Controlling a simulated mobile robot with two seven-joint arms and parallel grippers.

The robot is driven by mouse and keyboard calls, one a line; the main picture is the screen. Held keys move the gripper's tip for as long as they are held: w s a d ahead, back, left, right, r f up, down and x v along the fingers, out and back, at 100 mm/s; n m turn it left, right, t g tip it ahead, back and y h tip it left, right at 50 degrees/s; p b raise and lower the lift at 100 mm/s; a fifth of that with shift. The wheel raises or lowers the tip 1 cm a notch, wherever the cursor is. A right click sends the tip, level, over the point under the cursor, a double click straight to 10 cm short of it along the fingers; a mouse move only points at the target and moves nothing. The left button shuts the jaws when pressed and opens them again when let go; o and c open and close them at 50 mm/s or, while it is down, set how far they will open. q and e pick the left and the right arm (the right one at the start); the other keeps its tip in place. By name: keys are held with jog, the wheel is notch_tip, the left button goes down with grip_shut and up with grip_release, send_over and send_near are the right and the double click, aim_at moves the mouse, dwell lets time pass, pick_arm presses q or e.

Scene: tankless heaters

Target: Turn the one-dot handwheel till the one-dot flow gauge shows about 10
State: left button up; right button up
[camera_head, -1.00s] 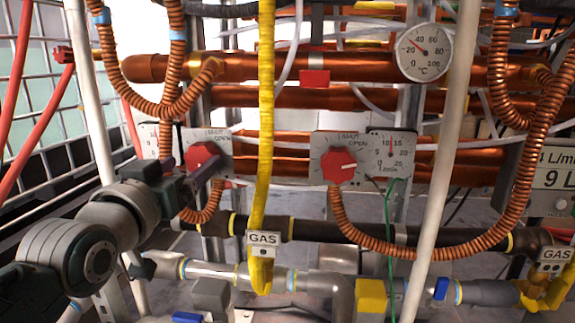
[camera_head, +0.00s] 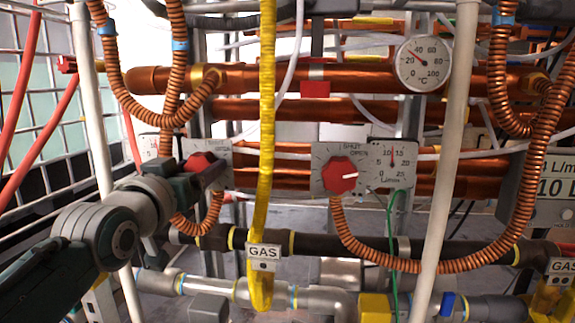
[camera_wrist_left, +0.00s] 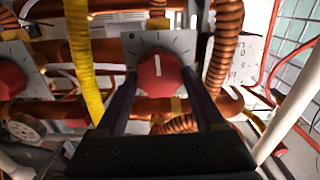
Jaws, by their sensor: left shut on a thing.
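A red handwheel (camera_head: 203,164) sits on the left grey plate, partly covered by my left gripper (camera_head: 208,172). In the left wrist view the same red handwheel (camera_wrist_left: 158,78), with a white mark, lies between the two dark fingers of my left gripper (camera_wrist_left: 160,100), which is shut on it. Its flow gauge (camera_head: 149,148) is mostly hidden by a hose and cannot be read. A second red handwheel (camera_head: 340,176) stands free beside another flow gauge (camera_head: 390,160), whose needle points between 10 and 15. My right gripper is not in view.
A thermometer (camera_head: 423,63) hangs above the right gauge. A yellow gas hose (camera_head: 267,130), a white pole (camera_head: 447,140) and copper hoses (camera_head: 535,170) run close in front of the plates.

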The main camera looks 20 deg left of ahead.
pick_arm(q)
jog(key=c, duration=0.4)
jog(key=shift+r+m+p, duration=0.15)
jog(key=shift+m+p, duration=0.45)
jog(key=shift+p, duration=0.1)
jog(key=shift+m+p, duration=0.5)
jog(key=shift+m, duration=0.2)
jog(key=shift+d+m+p, duration=0.15)
jog(key=shift+m+p, duration=0.5)
jog(key=shift+m, duration=1.15)
jog(key=shift+f, duration=0.2)
jog(key=o, duration=1.1)
jog(key=shift+c, duration=0.2)
